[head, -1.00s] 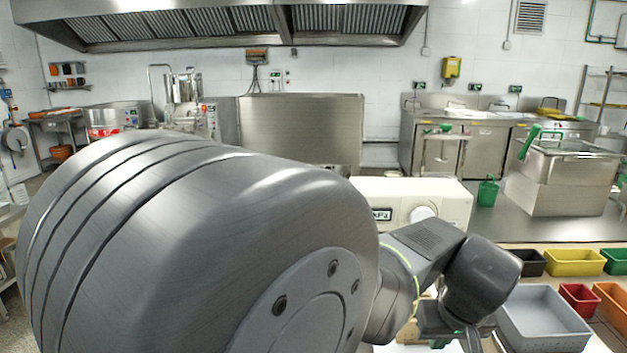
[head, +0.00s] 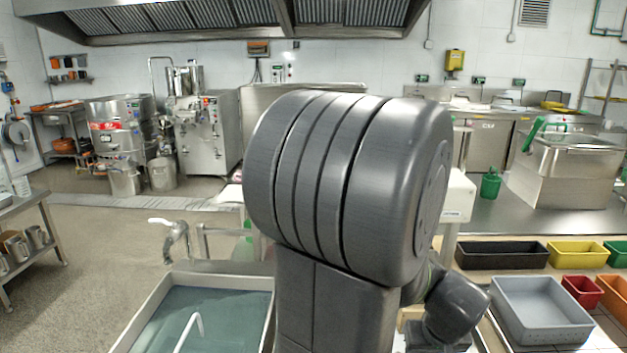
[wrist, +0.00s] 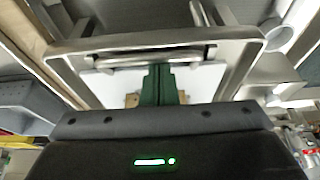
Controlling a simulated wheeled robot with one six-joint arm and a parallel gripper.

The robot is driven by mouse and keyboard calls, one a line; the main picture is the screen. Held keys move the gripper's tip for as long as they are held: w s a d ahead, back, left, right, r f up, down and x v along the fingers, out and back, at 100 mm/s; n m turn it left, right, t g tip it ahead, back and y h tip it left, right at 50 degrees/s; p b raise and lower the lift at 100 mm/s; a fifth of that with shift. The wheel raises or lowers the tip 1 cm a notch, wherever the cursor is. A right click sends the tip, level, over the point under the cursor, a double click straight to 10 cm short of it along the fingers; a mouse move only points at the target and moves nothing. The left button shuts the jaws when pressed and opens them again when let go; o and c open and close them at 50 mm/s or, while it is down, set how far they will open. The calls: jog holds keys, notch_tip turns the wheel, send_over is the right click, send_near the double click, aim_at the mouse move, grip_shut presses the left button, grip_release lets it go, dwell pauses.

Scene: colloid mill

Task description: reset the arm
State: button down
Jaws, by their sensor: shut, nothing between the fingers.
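My gripper (wrist: 158,85) shows in the wrist view as two dark green fingers side by side with no gap between them. They are shut and empty. Behind them are a metal frame (wrist: 170,42) and a pale surface; I cannot tell how far away these are. In the head view my arm rises in the middle, with its large grey joint in front of the white machine. The lower wrist part shows at bottom right, left of the grey bin. The fingers are hidden there.
A grey bin (head: 543,330) stands right of my wrist, with black (head: 502,255), yellow (head: 577,253) and red (head: 582,291) trays near it. A sink basin (head: 150,310) with a tap (head: 175,238) lies left of my arm.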

jog(key=shift+s, duration=0.1)
jog(key=p+v, duration=0.2)
jog(key=v, duration=1.2)
jog(key=b+x, duration=0.2)
jog(key=x, duration=1.2)
jog(key=shift+s+a+f, duration=0.1)
jog(key=shift+f, duration=0.05)
jog(key=w+p, duration=0.1)
jog(key=w, duration=0.3)
jog(key=shift+w+d, duration=0.1)
jog(key=shift+d, duration=0.1)
jog(key=shift+w+p, duration=0.35)
jog(key=shift+w, duration=0.5)
jog(key=shift+r, duration=0.2)
